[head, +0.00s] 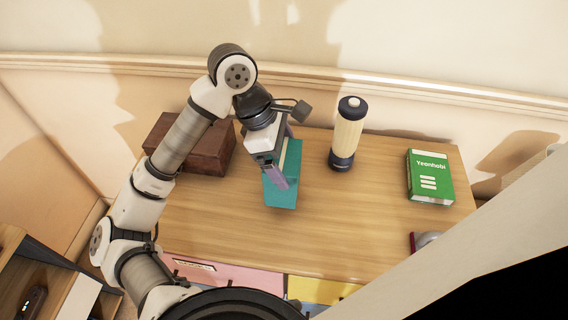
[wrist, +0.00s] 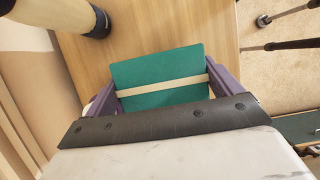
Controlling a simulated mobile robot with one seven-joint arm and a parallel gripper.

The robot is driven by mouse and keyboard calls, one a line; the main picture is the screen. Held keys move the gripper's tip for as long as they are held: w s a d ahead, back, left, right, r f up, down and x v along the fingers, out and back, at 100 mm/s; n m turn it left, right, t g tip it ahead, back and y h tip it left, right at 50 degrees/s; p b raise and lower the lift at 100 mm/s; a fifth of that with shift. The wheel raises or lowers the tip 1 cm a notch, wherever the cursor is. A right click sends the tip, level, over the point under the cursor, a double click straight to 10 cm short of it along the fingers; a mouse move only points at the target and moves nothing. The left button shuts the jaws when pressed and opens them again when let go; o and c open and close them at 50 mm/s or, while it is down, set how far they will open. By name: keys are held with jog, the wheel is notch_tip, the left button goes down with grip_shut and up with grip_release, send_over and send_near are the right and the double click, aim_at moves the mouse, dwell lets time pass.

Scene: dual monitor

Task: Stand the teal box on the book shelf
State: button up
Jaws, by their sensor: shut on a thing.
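The teal box (head: 283,192) is flat and teal with a cream band along it. It is over the middle of the wooden cabinet top; I cannot tell whether it touches the wood. My gripper (head: 277,176) is shut on it from above. In the wrist view the teal box (wrist: 158,68) sits between the two purple fingers of my gripper (wrist: 162,88), its near part hidden by the gripper body. I cannot clearly identify the book shelf; a wooden unit (head: 14,243) shows only partly at the lower left.
A brown wooden box (head: 195,148) stands just left of my gripper. A cream lantern with dark ends (head: 347,135) stands to the right. A green book (head: 430,177) is at the right end. The wood between lantern and green book (head: 385,190) is clear. A wall runs behind.

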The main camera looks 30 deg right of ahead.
notch_tip(320, 180, down, 4)
jog(key=shift+r+p, duration=0.2)
jog(key=shift+p, duration=0.1)
jog(key=shift+f+b, duration=0.25)
jog(key=shift+b, duration=0.1)
jog(key=o, duration=1.1)
jog(key=shift+r, duration=0.2)
jog(key=shift+r+p, duration=0.15)
jog(key=shift+p, duration=0.2)
jog(key=shift+b+v, duration=1.65)
jog(key=shift+v, duration=4.2)
